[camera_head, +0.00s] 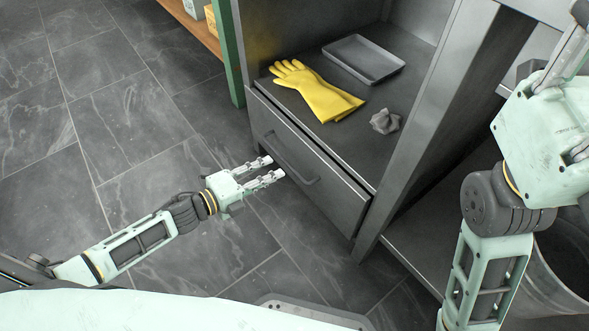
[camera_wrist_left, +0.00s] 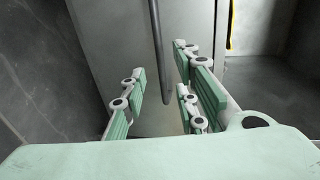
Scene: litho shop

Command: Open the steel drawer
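The steel drawer (camera_head: 340,192) is a dark grey front low in a steel cabinet, and it looks shut, flush under the shelf. Its bar handle (camera_head: 293,162) runs along the front. My left gripper (camera_head: 275,168) is open at the handle, with its fingertips close to the bar. In the left wrist view the handle (camera_wrist_left: 159,45) shows in the gap between the two spread fingers, in front of the drawer face (camera_wrist_left: 112,40). I cannot tell whether a finger touches it. My right gripper (camera_head: 568,60) is partly visible at the right edge, its fingertips not clearly seen.
On the shelf (camera_head: 345,150) above the drawer lie yellow gloves (camera_head: 325,98), a grey tray (camera_head: 364,60) and a crumpled grey rag (camera_head: 385,121). A cabinet post (camera_head: 425,130) stands right of the drawer. A round bin (camera_head: 555,280) is at lower right. The tiled floor (camera_head: 130,120) before the drawer is clear.

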